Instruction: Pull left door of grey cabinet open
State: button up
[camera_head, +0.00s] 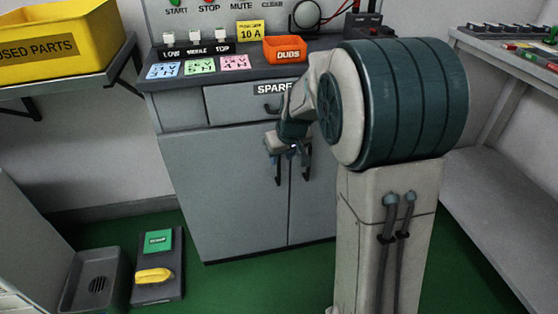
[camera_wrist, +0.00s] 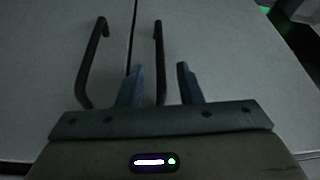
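The grey cabinet (camera_head: 190,140) stands against the back wall with both doors shut. Its left door (camera_head: 225,200) has a dark bar handle (camera_head: 278,174); the right door (camera_head: 312,215) has a matching handle (camera_head: 306,165) across the seam. My gripper (camera_head: 280,155) is in front of the handles, partly hidden by my arm. In the wrist view, which appears upside down, my gripper (camera_wrist: 159,80) is open; the left door's handle (camera_wrist: 158,50) lies between the fingers in the picture, with gaps on both sides. The right door's handle (camera_wrist: 92,60) is outside them. Contact cannot be seen.
A drawer (camera_head: 235,102) marked SPARE is above the doors. An orange bin (camera_head: 285,50) stands on top. On the green floor at left are a grey tray (camera_head: 92,280) and a dark board (camera_head: 145,255) with a yellow handle. Floor before the left door is clear. A bench (camera_head: 500,190) stands right.

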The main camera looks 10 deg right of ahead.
jog(key=shift+w+a+f+b, duration=0.15)
jog(key=shift+w+f+b, duration=0.15)
jog(key=shift+w+f, duration=0.35)
jog(key=shift+w+a+f+b, duration=0.1)
jog(key=shift+w+f+b, duration=0.15)
jog(key=shift+w+f, duration=0.4)
jog(key=shift+s+f, duration=0.1)
grip_shut()
jog(key=shift+s, duration=0.15)
